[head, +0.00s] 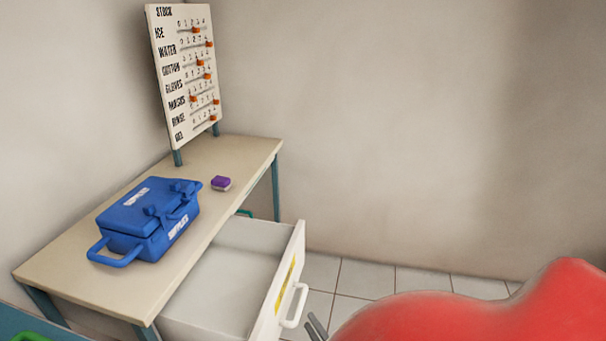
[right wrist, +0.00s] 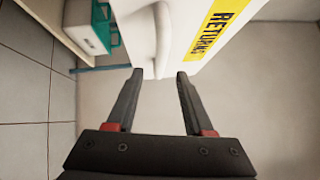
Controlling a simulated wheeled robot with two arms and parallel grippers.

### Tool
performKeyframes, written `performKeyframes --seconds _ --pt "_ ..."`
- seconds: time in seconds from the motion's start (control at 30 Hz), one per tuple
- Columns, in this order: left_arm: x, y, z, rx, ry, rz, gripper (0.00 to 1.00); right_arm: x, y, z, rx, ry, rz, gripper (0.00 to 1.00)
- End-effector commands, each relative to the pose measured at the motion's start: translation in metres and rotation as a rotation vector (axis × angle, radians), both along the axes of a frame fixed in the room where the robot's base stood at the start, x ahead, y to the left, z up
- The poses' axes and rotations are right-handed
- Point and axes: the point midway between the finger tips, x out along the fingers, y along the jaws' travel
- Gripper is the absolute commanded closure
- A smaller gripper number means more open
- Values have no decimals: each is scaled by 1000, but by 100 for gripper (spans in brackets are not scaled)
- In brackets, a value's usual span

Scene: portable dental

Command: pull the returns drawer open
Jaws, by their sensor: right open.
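The returns drawer (head: 222,282) stands pulled out from under the table, and its inside looks empty. Its white front carries a yellow label, which reads RETURNS in the right wrist view (right wrist: 212,28). A white loop handle (head: 296,305) is on the front and also shows in the right wrist view (right wrist: 163,40). My right gripper (head: 316,328) is just beside the handle at the bottom of the head view. In the right wrist view its fingers (right wrist: 160,85) are apart with nothing between the tips, and the handle is just beyond them. My left gripper is out of view.
A white box with teal handles (right wrist: 90,28) is near the drawer. Tiled floor (head: 365,278) lies clear to the right.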

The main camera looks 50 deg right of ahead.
Motion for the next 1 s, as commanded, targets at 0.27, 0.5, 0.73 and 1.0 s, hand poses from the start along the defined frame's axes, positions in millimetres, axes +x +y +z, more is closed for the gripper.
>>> performKeyframes --seconds 0.27,0.5,0.73,1.0 --pt "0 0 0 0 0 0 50 -64 27 -11 3 3 0 48" --pt "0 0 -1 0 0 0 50 -89 38 -14 1 2 -1 48" --pt "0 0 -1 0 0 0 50 -92 39 -13 0 -1 0 48" --pt "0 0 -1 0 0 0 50 -92 39 -13 0 -1 0 48"
